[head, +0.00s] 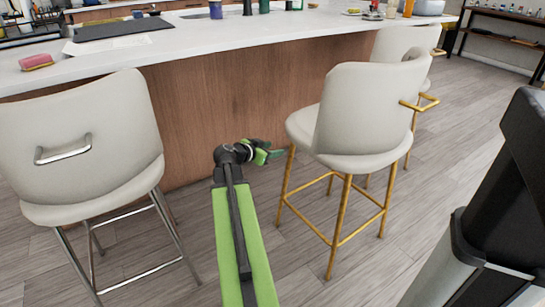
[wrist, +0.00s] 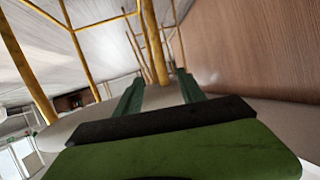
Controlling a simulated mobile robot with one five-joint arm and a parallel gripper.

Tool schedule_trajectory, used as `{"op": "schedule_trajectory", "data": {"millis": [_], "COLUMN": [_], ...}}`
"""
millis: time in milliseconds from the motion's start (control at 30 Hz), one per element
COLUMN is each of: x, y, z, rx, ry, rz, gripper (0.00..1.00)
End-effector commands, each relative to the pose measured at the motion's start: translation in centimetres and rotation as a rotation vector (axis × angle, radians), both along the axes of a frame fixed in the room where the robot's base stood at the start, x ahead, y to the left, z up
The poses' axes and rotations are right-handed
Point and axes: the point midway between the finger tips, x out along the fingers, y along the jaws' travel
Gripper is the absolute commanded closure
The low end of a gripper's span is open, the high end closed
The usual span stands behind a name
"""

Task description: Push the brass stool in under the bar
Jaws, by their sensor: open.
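The nearer brass stool (head: 360,112) has a cream seat and back, gold legs and a gold handle on its back. It stands upright right of centre in the head view, out from the bar (head: 235,98), with its back turned away from the bar. My gripper (head: 268,153) is open and empty, low beside the bar front, just left of that stool's seat and legs. In the wrist view the picture looks upside down: my gripper's fingers (wrist: 159,82) point toward brass legs (wrist: 153,45), with a pale seat (wrist: 75,122) below. I cannot tell whether they touch.
A second brass-legged stool (head: 395,42) stands behind the nearer one. A cream stool with chrome legs (head: 88,145) stands at the left. A dark bin-like object (head: 495,215) fills the right foreground. Wooden floor (head: 440,165) is free between it and the nearer brass stool.

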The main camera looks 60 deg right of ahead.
Motion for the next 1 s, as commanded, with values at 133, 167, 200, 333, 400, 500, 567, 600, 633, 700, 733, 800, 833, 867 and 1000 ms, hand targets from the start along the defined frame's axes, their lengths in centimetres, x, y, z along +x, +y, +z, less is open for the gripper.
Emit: {"op": "schedule_trajectory", "data": {"millis": [133,167,200,333,400,500,567,600,633,700,733,800,833,867,1000], "x": [0.0,0.0,-0.1,-0.4,-0.7,-1.2,-1.5,-1.7,-1.9,-2.3,-2.4,-2.8,-3.0,-3.1,-3.8], "y": [0.0,-0.1,-0.2,-1.5,-2.7,-4.5,-5.6,-6.3,-6.9,-8.1,-8.7,-9.9,-10.5,-11.0,-13.2], "z": [0.1,0.0,-0.1,-0.9,-1.4,-2.3,-2.7,-3.0,-3.3,-3.8,-4.0,-4.6,-4.8,-5.0,-5.9], "rx": [0.001,0.001,0.001,0.002,0.003,0.003,0.003,0.003,0.003,0.002,0.002,0.003,0.003,0.003,0.003], "ry": [0.001,0.001,0.001,0.002,0.001,0.001,0.001,0.001,0.001,0.001,0.001,0.002,0.001,0.001,0.002], "rz": [0.000,0.000,0.000,-0.002,-0.003,-0.003,-0.003,-0.003,-0.003,-0.004,-0.004,-0.003,-0.003,-0.004,-0.003], "gripper": [0.53,0.53,0.53,0.53,0.53,0.53,0.53,0.53,0.53,0.53,0.53,0.53,0.53,0.53,0.53]}}
